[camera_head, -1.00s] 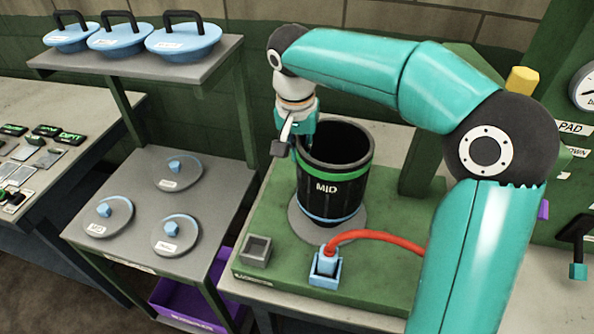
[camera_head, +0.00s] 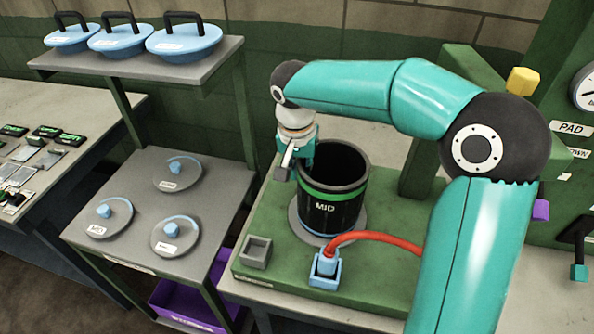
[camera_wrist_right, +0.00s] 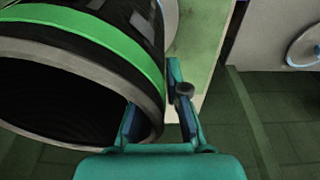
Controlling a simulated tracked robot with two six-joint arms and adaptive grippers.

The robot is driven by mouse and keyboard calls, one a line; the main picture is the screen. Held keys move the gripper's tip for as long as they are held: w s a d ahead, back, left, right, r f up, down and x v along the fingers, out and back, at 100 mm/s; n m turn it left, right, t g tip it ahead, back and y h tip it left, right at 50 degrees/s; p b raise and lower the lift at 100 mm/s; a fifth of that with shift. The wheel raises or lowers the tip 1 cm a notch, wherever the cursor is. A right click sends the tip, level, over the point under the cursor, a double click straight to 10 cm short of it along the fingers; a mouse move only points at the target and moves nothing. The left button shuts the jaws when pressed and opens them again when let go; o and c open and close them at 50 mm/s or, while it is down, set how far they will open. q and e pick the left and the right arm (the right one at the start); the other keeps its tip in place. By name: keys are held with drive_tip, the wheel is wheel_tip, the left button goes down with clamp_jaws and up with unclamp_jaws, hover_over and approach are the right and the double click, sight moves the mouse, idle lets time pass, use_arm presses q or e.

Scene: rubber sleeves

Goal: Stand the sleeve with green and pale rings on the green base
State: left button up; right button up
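The sleeve (camera_head: 332,216) is a black, open-topped cylinder marked MID, with a green ring near its top and a pale blue ring low down. It stands upright over the grey disc (camera_head: 356,228) of the green base (camera_head: 268,220); whether its bottom rests fully there I cannot tell. My right gripper (camera_head: 286,172) is at the sleeve's left rim. My left gripper is not in view.
A red hose (camera_head: 385,238) runs from a blue socket (camera_head: 325,270) in front of the sleeve. A small grey square holder (camera_head: 256,251) is beside it. A grey shelf (camera_head: 130,185) with blue-handled lids stands left, and a gauge panel (camera_head: 572,150) right.

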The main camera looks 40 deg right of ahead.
drive_tip(key=shift+o, duration=1.2)
drive_tip(key=shift+r, duration=0.15)
wheel_tip(320, 180, up, 12)
drive_tip(key=a, duration=0.1)
drive_tip(key=shift+s+a, duration=0.3)
drive_tip(key=shift+s, duration=0.15)
